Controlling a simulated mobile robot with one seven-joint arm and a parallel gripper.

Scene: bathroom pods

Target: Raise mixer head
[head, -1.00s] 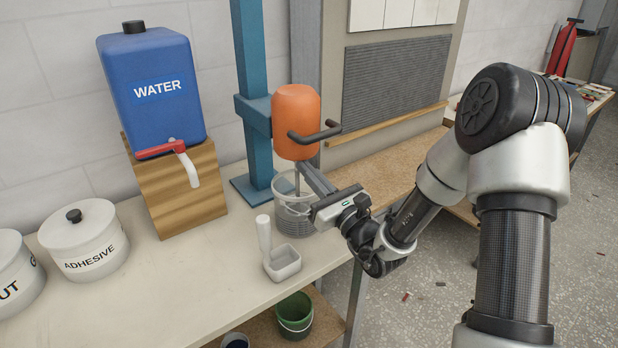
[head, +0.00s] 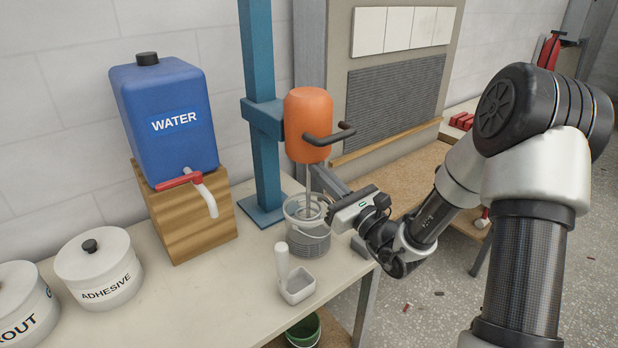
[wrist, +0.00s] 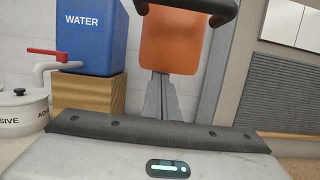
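The mixer head (head: 308,127) is an orange body with a dark bar handle (head: 330,134), carried on a blue upright stand (head: 259,110). Its thin shaft runs down into a clear bucket (head: 308,240) on the bench. My gripper (head: 318,171) is just below the head and handle, at the bucket's right rim, with its fingers pointing up and left. In the wrist view the fingers (wrist: 161,97) lie close together and look shut, with nothing seen between them. The orange head (wrist: 171,42) is just beyond their tips, and the handle (wrist: 190,6) crosses above. Contact cannot be told.
A blue water tank (head: 165,115) with a red-handled tap stands on a wooden block (head: 190,222) to the left. A white adhesive pot (head: 97,270) is at front left. A small white scoop (head: 297,285) stands before the bucket. A tile panel (head: 395,100) stands behind right.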

